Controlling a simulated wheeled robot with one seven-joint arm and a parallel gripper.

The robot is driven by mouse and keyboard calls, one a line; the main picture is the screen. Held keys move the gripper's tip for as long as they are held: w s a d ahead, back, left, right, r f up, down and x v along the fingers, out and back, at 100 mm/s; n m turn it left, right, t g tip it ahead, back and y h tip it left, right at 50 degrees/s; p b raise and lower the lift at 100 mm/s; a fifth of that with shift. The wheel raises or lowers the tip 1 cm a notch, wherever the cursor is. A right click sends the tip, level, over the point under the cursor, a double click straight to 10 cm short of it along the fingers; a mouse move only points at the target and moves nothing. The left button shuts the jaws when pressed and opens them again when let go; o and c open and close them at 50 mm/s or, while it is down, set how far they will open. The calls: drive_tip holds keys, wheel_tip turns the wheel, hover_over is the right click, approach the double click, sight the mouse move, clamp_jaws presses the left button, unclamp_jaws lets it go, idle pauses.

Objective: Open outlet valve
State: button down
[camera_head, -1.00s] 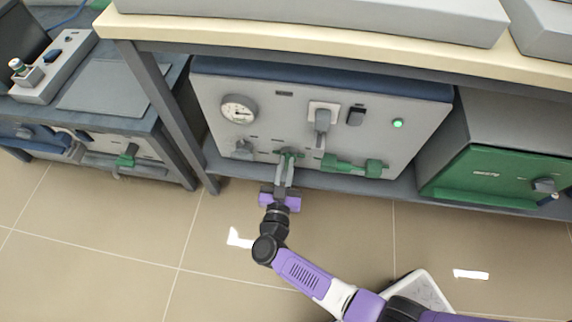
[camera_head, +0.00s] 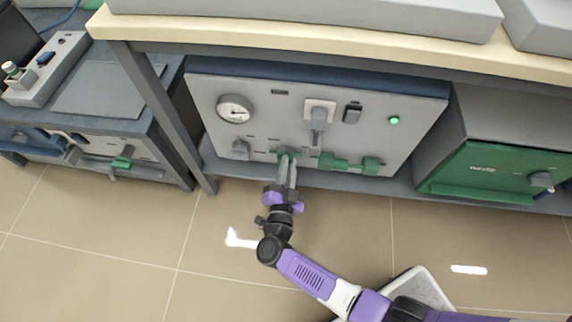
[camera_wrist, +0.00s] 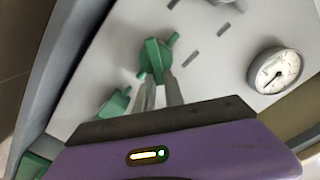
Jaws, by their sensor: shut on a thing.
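A grey control panel (camera_head: 270,130) stands on the low shelf under the bench. A small green valve handle (camera_head: 287,153) sits at its lower middle, mostly covered by my fingers in the head view. In the wrist view the green handle (camera_wrist: 156,58) stands out from the panel, slanting. My gripper (camera_head: 288,165) reaches up to it from the front and is shut on it. The two fingers (camera_wrist: 161,88) show at the handle's near end in the wrist view. I see no label naming the valve.
To the right of the held handle is another green fitting (camera_head: 350,163). A round gauge (camera_head: 234,109), a grey knob (camera_head: 240,150), a grey lever (camera_head: 318,115) and a lit green lamp (camera_head: 394,119) are on the panel. A table leg (camera_head: 165,110) stands left.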

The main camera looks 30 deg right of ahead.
drive_tip(key=shift+s+d+f+m+b, duration=0.15)
drive_tip(key=shift+f+m+b, duration=0.25)
drive_tip(key=shift+m+b, duration=0.95)
drive_tip(key=shift+s+d+f+m+b, duration=0.1)
drive_tip(key=shift+f+m+b, duration=0.25)
drive_tip(key=shift+m, duration=1.9)
drive_tip(key=shift+s+d+f+m+b, duration=0.15)
drive_tip(key=shift+f+m+b, duration=0.45)
drive_tip(key=shift+m, duration=1.2)
drive_tip(key=shift+r, duration=0.2)
drive_tip(key=c, duration=1.4)
unclamp_jaws()
drive_tip(key=shift+c, duration=0.2)
drive_tip(key=p+v, duration=0.1)
drive_tip(key=v, duration=0.6)
drive_tip(key=shift+s+a+p, duration=0.25)
drive_tip(key=shift+p, duration=0.15)
